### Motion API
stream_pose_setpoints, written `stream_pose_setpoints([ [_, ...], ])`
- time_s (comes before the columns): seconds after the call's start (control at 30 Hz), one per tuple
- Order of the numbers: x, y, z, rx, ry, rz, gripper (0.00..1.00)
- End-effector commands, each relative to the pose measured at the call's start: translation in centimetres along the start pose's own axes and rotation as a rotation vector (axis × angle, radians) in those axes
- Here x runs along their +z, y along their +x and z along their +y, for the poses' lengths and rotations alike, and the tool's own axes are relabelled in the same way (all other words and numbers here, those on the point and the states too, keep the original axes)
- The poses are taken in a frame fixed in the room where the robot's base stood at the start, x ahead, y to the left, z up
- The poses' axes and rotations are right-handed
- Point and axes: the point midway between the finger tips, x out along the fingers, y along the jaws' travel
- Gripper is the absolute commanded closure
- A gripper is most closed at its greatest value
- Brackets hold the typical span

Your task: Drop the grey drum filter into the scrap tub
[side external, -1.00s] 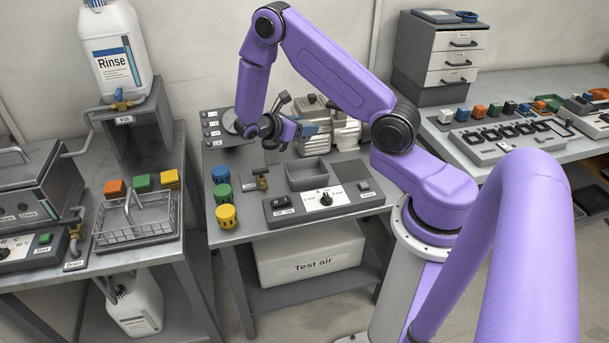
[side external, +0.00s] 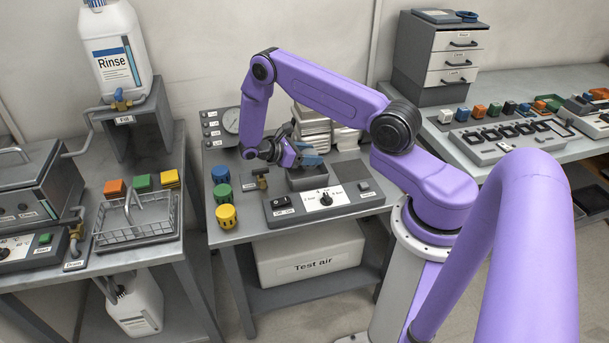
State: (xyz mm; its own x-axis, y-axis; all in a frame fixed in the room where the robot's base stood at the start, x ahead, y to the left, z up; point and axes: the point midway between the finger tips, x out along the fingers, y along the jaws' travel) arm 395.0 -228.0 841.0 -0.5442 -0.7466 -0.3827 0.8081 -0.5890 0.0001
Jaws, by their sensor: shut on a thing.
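The visible part of the tub's inside looks empty.
Blue (side external: 220,174), green (side external: 223,193) and yellow (side external: 226,216) drums stand at the bench's left edge. A brass valve (side external: 261,177) is left of the tub. A control panel (side external: 325,200) lies in front. A dark flat pad lies right.

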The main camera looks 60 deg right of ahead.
Motion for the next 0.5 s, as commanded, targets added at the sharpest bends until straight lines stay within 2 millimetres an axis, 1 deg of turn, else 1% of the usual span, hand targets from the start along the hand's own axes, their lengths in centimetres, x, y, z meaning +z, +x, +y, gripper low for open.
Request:
stream_pose_setpoints([
  [0.03, -0.35, 0.16, -0.01, 0.000, -0.001, 0.000, 0.71],
  [0.2, -0.87, 0.37, 0.00, 0.001, 0.000, 0.000, 0.71],
  [0.47, -0.92, 0.37, 0.00, 0.001, 0.000, 0.000, 0.71],
  [0.5, -0.91, 0.37, 0.00, 0.001, 0.000, 0.000, 0.29],
])
